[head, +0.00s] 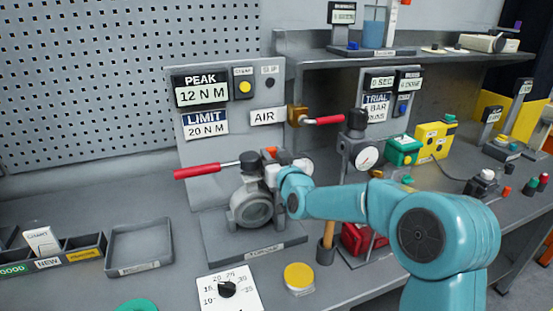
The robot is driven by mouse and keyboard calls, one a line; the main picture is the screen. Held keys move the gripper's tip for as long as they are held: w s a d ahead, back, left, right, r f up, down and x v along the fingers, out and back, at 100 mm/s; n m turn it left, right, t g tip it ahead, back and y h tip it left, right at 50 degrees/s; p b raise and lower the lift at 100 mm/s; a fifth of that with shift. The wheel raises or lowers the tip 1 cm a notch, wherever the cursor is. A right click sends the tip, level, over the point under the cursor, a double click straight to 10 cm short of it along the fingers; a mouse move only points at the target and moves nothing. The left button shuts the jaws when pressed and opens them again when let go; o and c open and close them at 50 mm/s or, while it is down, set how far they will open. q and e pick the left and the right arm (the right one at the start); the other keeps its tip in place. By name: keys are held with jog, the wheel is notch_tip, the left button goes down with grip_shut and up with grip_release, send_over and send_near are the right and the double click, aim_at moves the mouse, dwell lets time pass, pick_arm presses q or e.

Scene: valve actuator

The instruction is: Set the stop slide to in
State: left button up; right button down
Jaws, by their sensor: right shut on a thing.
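The grey valve actuator (250,208) stands on a plate marked TORQUE, in front of the upright grey panel. A lever with a red grip (194,172) sticks out to its left, and a black cap and a small orange block (284,155) are at its top. My right gripper (272,175) is at the upper right side of the actuator, shut on a small part there. My teal wrist covers most of that part, so I cannot make out the stop slide or its position. My left gripper is not in view.
The panel (224,125) carries PEAK 12 N M and LIMIT 20 N M signs. A gauge stand (354,150) is right of the actuator. A dial card (228,289), a yellow-lidded jar (299,277) and an empty tray (141,268) are in front and left.

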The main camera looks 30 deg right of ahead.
jog(key=shift+r, duration=0.25)
jog(key=c, duration=0.8)
grip_release()
jog(key=shift+d+f, duration=0.1)
jog(key=shift+f, duration=0.15)
